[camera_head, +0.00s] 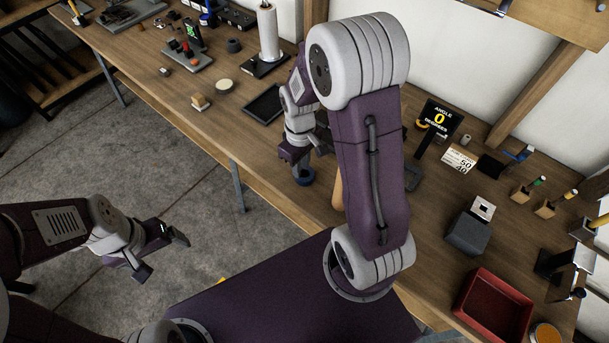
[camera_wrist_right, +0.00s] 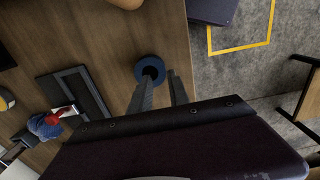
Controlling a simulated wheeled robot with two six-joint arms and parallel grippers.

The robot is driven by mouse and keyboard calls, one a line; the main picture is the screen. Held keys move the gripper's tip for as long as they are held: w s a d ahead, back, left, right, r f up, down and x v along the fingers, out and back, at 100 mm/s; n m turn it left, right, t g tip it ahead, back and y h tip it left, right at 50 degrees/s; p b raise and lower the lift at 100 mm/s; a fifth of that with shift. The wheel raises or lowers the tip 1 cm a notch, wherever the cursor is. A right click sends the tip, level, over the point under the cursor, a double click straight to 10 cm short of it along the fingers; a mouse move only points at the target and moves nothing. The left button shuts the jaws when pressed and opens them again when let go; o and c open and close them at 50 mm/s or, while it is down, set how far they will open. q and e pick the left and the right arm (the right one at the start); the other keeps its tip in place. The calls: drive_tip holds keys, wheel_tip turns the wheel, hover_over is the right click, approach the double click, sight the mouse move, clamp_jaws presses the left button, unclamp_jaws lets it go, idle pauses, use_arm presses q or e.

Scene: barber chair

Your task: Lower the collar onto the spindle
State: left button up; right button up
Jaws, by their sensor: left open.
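A blue ring-shaped piece with a dark centre hole (camera_wrist_right: 150,69) is at the fingertips of my right gripper (camera_wrist_right: 162,80) in the right wrist view. In the head view the blue piece (camera_head: 305,178) is just below my right gripper (camera_head: 301,163), at the bench's front edge. The right fingers stand apart; I cannot tell whether they press on anything. I cannot tell whether this ring is the collar or part of the spindle's mount. No separate spindle is clear. My left gripper (camera_head: 163,255) is open and empty over the floor.
My right arm hides the bench middle.

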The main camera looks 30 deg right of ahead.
sight(301, 178)
wheel_tip(301, 178, down, 4)
drive_tip(key=shift+f+b, duration=0.2)
drive_tip(key=shift+b, duration=0.1)
drive_tip(key=shift+w+f, duration=0.15)
drive_tip(key=shift+f, duration=0.2)
clamp_jaws()
